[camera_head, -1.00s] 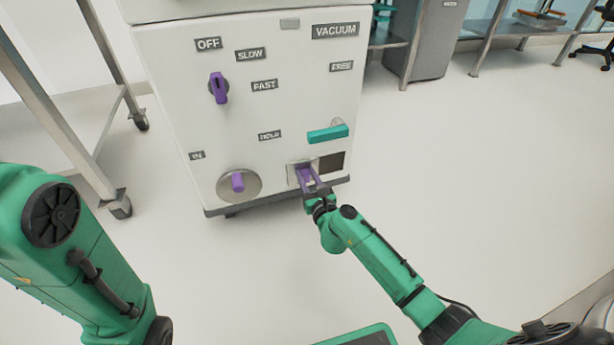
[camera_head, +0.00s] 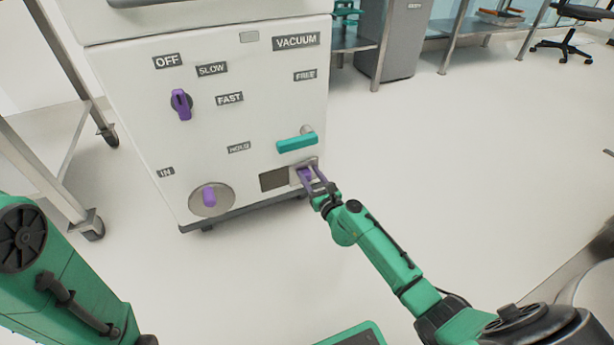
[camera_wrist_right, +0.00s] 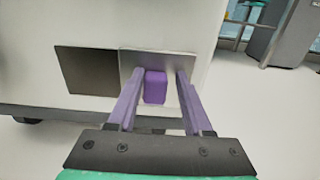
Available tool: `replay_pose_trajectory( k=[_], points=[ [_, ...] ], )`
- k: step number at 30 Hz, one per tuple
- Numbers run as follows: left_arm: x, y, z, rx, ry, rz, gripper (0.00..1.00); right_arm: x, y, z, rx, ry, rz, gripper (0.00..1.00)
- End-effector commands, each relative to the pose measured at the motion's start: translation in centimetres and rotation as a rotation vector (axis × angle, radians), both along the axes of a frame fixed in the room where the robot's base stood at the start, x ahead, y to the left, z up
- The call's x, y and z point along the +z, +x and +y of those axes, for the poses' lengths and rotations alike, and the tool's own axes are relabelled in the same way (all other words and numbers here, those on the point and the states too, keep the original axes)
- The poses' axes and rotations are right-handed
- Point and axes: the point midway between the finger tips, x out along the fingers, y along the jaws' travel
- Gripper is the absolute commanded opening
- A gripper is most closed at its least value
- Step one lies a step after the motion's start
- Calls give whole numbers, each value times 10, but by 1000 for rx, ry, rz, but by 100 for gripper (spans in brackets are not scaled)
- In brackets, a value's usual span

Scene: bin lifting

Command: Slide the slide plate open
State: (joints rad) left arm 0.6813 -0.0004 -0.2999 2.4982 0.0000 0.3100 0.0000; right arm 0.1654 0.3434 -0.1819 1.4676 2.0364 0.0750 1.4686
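The slide plate (camera_head: 294,176) is a small light metal plate low on the front of the white machine, at the right end of its slot. A dark rectangular opening (camera_head: 273,180) shows to its left. In the right wrist view the plate (camera_wrist_right: 160,61) carries a purple knob (camera_wrist_right: 155,87), and the dark opening (camera_wrist_right: 86,71) is beside it. My right gripper (camera_head: 312,174) has its purple fingers on either side of the knob. In the wrist view the fingers (camera_wrist_right: 160,75) stand apart, with a gap visible at the knob's right side. My left gripper is out of view.
The machine (camera_head: 130,110) also has a purple dial (camera_head: 181,104), a purple knob on a round disc (camera_head: 209,198) and a teal handle (camera_head: 297,142) just above the plate. A metal-framed cart (camera_head: 60,180) stands at left. The floor to the right is clear.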

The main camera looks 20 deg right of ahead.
Motion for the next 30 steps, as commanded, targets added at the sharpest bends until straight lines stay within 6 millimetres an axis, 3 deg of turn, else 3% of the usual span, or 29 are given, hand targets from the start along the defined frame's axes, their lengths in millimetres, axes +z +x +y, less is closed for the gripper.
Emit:
replay_pose_trajectory(
  k=[14, 17, 22, 27, 30],
  points=[
    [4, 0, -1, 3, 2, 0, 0, 0, -8, 1, 3, 3, 1, 68],
    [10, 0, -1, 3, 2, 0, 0, 1, -24, 1, 4, 4, 3, 68],
    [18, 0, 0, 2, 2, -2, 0, 1, -67, -2, 1, 4, 4, 68],
    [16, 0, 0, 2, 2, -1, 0, -2, -116, -7, -2, 3, 4, 68],
    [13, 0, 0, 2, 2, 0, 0, -2, -134, -8, -1, 4, 2, 68]
  ],
)
